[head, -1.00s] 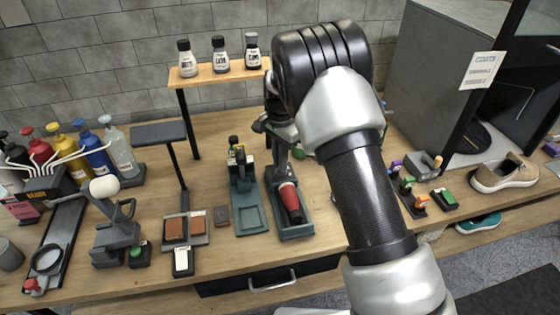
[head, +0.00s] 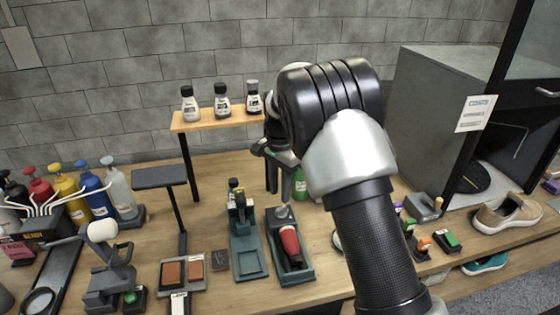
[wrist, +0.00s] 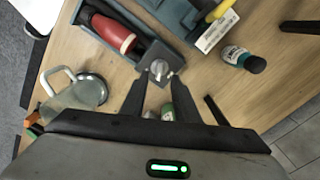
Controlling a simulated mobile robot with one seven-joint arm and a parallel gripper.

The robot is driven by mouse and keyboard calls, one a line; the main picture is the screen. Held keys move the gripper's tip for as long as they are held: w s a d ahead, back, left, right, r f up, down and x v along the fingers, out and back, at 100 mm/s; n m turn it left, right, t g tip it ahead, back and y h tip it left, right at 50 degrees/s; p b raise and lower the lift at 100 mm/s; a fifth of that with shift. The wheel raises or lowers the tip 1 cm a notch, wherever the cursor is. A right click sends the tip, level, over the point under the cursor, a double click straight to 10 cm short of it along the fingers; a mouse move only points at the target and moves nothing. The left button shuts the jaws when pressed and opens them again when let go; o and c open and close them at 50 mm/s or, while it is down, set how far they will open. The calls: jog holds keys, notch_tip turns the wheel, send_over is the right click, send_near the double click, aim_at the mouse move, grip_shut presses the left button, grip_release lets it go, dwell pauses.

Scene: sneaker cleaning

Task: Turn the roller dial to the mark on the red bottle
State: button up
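The roller dial (head: 284,212) is a small metal knob on a dark plate at the back end of a teal tray (head: 307,272). In the wrist view the dial (wrist: 160,68) shows between the fingertips of my gripper (wrist: 159,76), which are spread apart; contact is not visible. In the head view my gripper is partly hidden by my arm, behind and above the dial. A red pump bottle (head: 39,191) stands at the far left among other bottles. I cannot make out its mark.
A second teal stand (head: 250,265) with a yellow-marked tool is left of the tray. A shelf (head: 213,122) holds three small bottles. A grey cabinet (head: 440,120) and a tan sneaker (head: 508,213) are at right.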

notch_tip(320, 180, up, 11)
jog(key=shift+r+p, duration=0.2)
jog(key=shift+p, duration=0.15)
